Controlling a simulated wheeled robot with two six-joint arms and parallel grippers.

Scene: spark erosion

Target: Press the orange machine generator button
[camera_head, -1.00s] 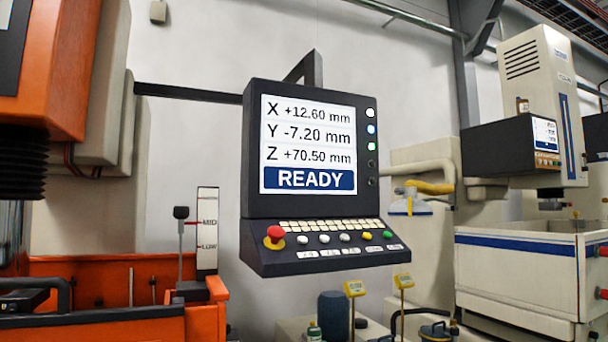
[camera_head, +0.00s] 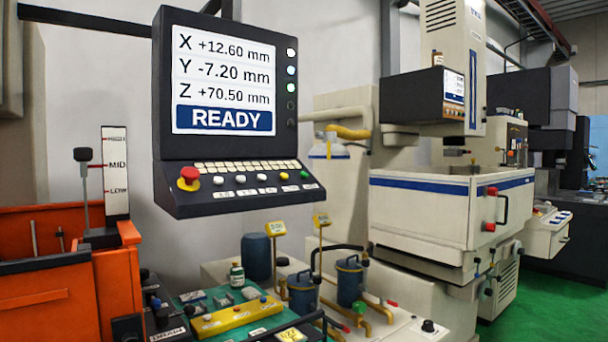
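The orange machine (camera_head: 45,295) stands at the left, with its orange tank showing. Its dark control panel (camera_head: 240,200) hangs from an arm above and to the right of the tank. The screen (camera_head: 222,85) reads READY. The panel's lower ledge carries a red mushroom button (camera_head: 189,174) on a yellow base, several white buttons (camera_head: 240,179), a yellow button (camera_head: 284,176) and a green button (camera_head: 304,174). The small labels below the buttons are too small to read, so I cannot tell which is the generator button. Neither of my grippers is in view.
A bench below the panel holds a green mat (camera_head: 192,297), a yellow bar (camera_head: 235,316), blue canisters (camera_head: 350,282) and a small bottle (camera_head: 237,275). A white machine with a blue stripe (camera_head: 425,185) stands to the right. Green floor (camera_head: 535,318) is clear at the lower right.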

